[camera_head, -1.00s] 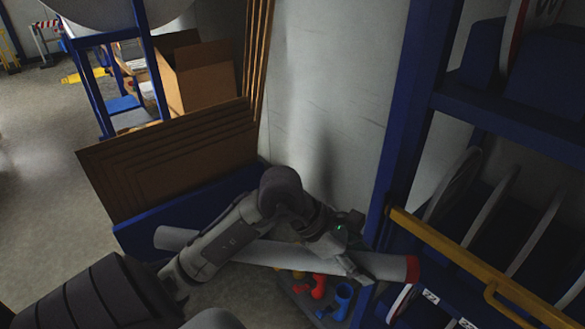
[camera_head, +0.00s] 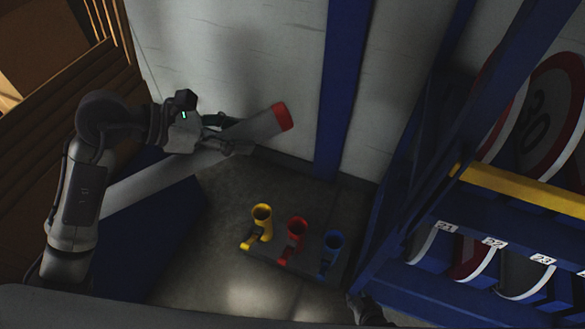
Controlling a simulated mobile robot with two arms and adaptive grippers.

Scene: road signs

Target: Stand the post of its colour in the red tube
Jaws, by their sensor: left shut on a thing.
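A long grey post (camera_head: 247,131) with a red end band slants up to the right, its red end high and its other end passing behind my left arm. My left gripper (camera_head: 236,136) is shut on the post, a little below its red end. The red tube (camera_head: 297,228) stands open-topped in the middle of a row on a dark base on the floor. The post's red end is above and apart from the red tube. My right gripper (camera_head: 366,308) shows only as a dark part at the bottom edge; its fingers are unclear.
A yellow tube (camera_head: 262,213) stands left of the red one and a blue tube (camera_head: 334,242) right of it. A blue rack (camera_head: 405,262) with round signs stands close on the right. Brown boards (camera_head: 45,140) lean at the left. A white wall is behind.

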